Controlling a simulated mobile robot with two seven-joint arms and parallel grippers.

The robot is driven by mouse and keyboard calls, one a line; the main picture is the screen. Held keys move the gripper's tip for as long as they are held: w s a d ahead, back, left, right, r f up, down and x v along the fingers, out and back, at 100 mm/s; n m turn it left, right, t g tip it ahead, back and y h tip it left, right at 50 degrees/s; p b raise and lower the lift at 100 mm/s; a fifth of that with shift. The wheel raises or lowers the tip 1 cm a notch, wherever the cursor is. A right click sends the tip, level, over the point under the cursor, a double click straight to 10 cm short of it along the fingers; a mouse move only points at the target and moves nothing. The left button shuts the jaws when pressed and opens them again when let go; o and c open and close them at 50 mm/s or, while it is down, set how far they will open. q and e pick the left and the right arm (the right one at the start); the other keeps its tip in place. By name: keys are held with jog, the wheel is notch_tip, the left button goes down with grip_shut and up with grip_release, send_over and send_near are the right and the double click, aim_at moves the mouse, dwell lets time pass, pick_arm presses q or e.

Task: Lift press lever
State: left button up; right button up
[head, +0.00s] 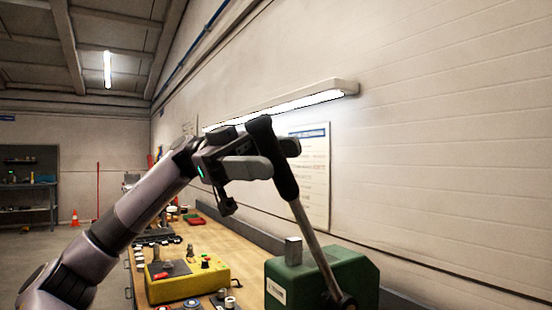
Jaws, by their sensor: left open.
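The press lever (312,235) is a metal rod with a thick black grip (272,150) at its top. It stands raised, leaning up and left from a dark pivot near the bottom edge. The green press body (345,275) sits on the bench beside the pivot, with a square metal block on top. My left gripper (271,157) is open at the black grip. One grey finger shows in front on the left and a dark part shows beyond the grip on the right. I cannot tell whether the fingers touch it. My right gripper is not in view.
A yellow control box (187,282) with knobs stands on the wooden bench (222,240), left of the press. Several small parts lie farther back, near a red tray (196,219). The wall and a lit lamp (290,104) are behind the lever.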

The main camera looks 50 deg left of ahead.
pick_arm(q)
jog(key=shift+v, duration=2.85)
